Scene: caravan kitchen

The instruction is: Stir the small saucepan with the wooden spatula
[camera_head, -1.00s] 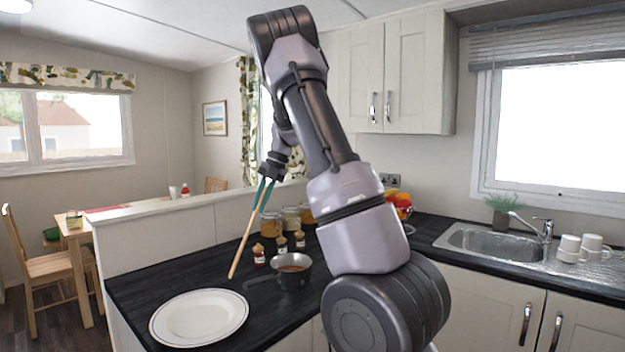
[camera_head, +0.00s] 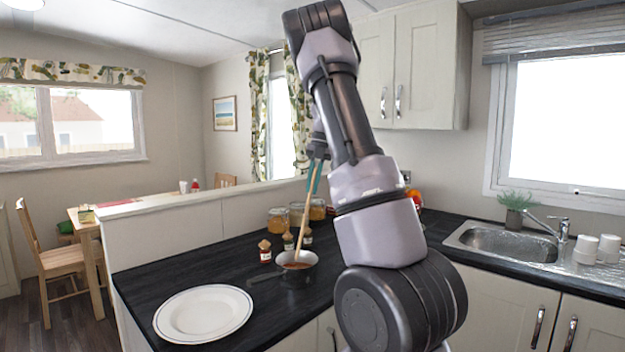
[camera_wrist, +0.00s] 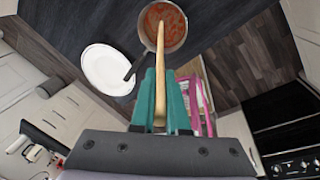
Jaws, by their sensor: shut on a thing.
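The small saucepan (camera_head: 298,273) stands on the dark worktop and holds a reddish-orange food, clear in the wrist view (camera_wrist: 164,27). The wooden spatula (camera_head: 304,222) hangs down from my gripper (camera_head: 316,168). My gripper's teal fingers are shut on the spatula's upper end, which also shows in the wrist view (camera_wrist: 160,75). The spatula's lower end reaches the saucepan's opening and appears to be in the food. The saucepan's dark handle (camera_head: 264,276) points to the left.
A white plate (camera_head: 203,314) lies left of the saucepan, near the worktop edge. Small cork-topped jars (camera_head: 265,252) and larger jars (camera_head: 277,220) stand close behind the pan. The sink (camera_head: 500,240) is to the right.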

